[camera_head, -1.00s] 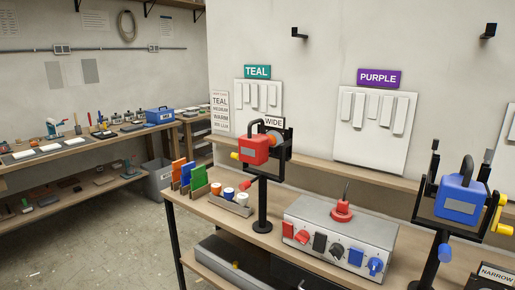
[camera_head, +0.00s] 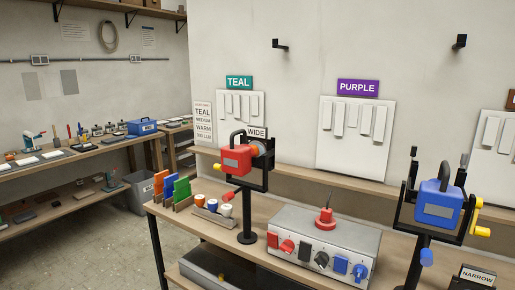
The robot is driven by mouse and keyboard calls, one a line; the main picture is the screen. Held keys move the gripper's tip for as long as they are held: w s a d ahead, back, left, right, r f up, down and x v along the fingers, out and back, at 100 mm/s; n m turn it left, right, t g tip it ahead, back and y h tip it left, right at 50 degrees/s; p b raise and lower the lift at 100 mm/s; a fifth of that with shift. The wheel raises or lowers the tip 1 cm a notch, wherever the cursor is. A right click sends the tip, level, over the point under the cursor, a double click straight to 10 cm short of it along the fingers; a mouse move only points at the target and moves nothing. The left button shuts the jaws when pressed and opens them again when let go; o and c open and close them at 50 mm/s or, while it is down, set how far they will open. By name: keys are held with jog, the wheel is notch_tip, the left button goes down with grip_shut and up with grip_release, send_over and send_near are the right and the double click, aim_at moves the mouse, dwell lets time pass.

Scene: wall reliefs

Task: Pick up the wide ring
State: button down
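A small sign reading WIDE (camera_head: 257,132) stands behind the red lamp-like device (camera_head: 237,160). No ring is clearly recognisable there; the device and its black yoke cover part of the area below the sign. A sign reading NARROW (camera_head: 478,275) is at the lower right, cut by the frame edge. My gripper is not in view.
A grey switch box (camera_head: 323,246) with a red-topped part stands mid-bench. A blue device (camera_head: 438,204) on a black stand is at right. Coloured upright panels (camera_head: 172,188) and a tray of small cylinders (camera_head: 212,215) are at left. Open floor (camera_head: 100,245) lies left of the bench.

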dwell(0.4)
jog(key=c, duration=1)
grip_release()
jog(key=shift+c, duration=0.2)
